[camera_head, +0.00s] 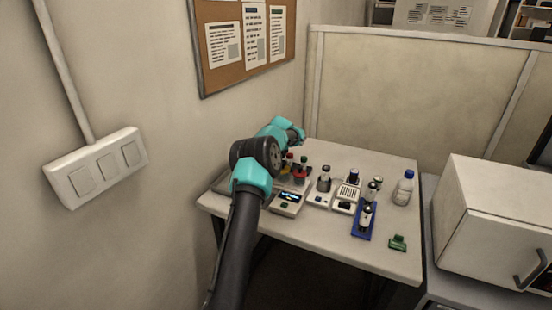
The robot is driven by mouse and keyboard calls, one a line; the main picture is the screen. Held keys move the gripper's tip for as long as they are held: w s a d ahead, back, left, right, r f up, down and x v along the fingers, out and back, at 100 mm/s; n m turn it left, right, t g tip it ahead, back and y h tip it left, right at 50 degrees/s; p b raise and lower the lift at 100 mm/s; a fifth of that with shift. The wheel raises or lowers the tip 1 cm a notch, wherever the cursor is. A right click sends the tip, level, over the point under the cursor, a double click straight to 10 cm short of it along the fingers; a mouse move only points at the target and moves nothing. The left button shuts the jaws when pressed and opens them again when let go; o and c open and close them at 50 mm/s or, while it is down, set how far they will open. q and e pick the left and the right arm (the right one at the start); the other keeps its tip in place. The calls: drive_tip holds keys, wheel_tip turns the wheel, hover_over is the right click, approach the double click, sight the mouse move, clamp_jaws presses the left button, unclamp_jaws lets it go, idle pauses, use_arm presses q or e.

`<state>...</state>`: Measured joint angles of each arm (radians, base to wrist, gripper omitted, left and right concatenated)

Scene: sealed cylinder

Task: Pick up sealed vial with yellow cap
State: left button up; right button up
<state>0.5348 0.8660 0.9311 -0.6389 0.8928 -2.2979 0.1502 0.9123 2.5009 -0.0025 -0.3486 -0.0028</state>
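My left arm comes in from the bottom, left of centre, and reaches over the left part of the table. Its end, with the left gripper (297,134), is above the back left of the table; the fingers are too small and hidden to make out. The arm hides part of the group. My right gripper is not in view.
A wall is at left, a partition behind, a white cabinet (490,220) at right.

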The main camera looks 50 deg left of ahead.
use_arm(q)
drive_tip(key=shift+c, duration=0.4)
drive_tip(key=c, duration=0.9)
wheel_tip(320, 180, up, 10)
drive_tip(key=shift+r, duration=0.1)
idle(0.5)
